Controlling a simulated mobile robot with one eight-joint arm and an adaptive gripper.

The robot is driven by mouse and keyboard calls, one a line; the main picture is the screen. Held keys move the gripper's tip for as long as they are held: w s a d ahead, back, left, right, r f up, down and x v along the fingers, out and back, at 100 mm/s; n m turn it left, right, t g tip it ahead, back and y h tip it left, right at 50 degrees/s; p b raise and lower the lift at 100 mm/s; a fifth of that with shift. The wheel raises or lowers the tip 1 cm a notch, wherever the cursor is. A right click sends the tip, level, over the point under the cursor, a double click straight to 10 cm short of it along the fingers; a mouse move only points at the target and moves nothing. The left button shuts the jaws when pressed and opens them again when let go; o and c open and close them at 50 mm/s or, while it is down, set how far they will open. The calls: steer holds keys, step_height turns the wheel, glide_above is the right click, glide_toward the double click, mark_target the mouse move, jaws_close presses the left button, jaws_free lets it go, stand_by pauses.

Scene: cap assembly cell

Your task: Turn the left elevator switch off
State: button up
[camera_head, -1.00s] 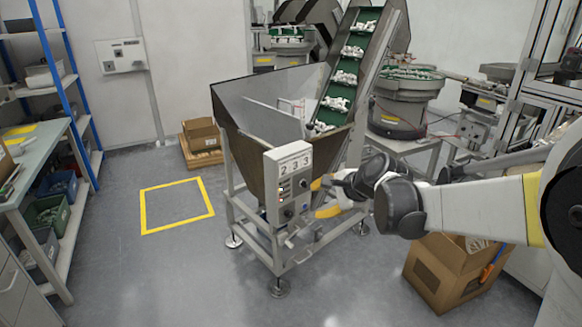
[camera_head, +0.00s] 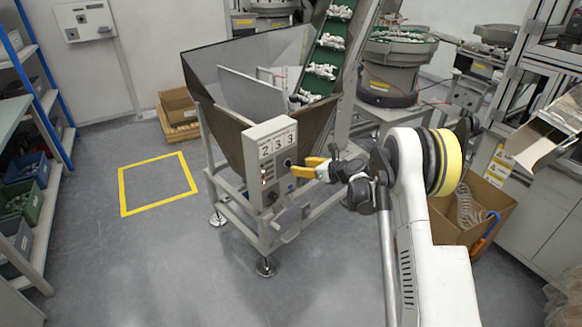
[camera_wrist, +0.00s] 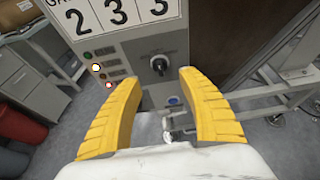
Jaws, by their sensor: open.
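The elevator's grey control box (camera_head: 270,160), marked "233", is on the front of the hopper. In the wrist view the box (camera_wrist: 134,52) carries a dark rotary switch (camera_wrist: 159,65) with a light-coloured handle, a blue button (camera_wrist: 174,100) below it, and small lit lamps (camera_wrist: 97,68) on the left. My gripper (camera_head: 308,170) is just right of the box in the head view. Its yellow fingers are spread in the wrist view (camera_wrist: 157,92), empty, with the rotary switch seen between and beyond their tips. I cannot tell the exact distance to the switch.
The hopper (camera_head: 225,90) and its green-belted elevator (camera_head: 326,55) stand behind the box. A cardboard box (camera_head: 470,205) is on the floor to the right. Free floor with a yellow marked square (camera_head: 157,183) lies to the left.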

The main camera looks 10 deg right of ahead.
mark_target(291, 165)
steer(key=b+x, duration=0.2)
steer(key=x, duration=0.4)
steer(key=shift+w+a+f, duration=0.2)
steer(key=shift+w, duration=0.05)
jaws_close()
